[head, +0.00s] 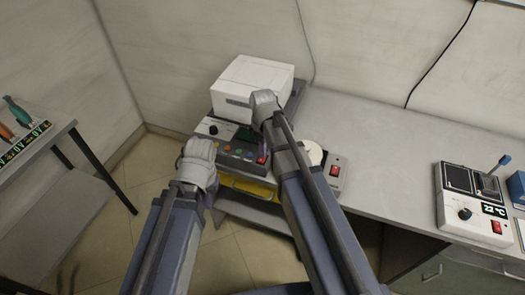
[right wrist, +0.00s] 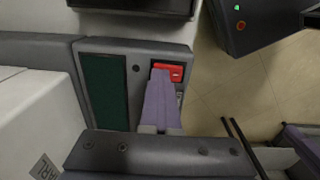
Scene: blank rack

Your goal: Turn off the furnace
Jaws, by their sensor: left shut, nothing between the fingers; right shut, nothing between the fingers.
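The furnace appears to be the white box (head: 254,84) with a grey control unit (head: 206,129) in front of it, on the bench. The unit has a black knob, a dark green screen and several coloured buttons. In the right wrist view a red rocker switch (right wrist: 176,72) sits beside the dark green panel (right wrist: 104,93). My right gripper (right wrist: 161,76) is shut, its purple fingertips over the switch's left part; I cannot tell whether they press it. In the head view my right arm hides part of the unit. My left gripper (head: 198,160) is shut and empty, left of the unit's front.
A small device with a red switch (head: 334,171) and a white round top (head: 312,153) stands right of my right arm. Another device (head: 466,205) with a knob and red switch stands further right. A side table (head: 55,139) with tools is at left. Bench between devices is clear.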

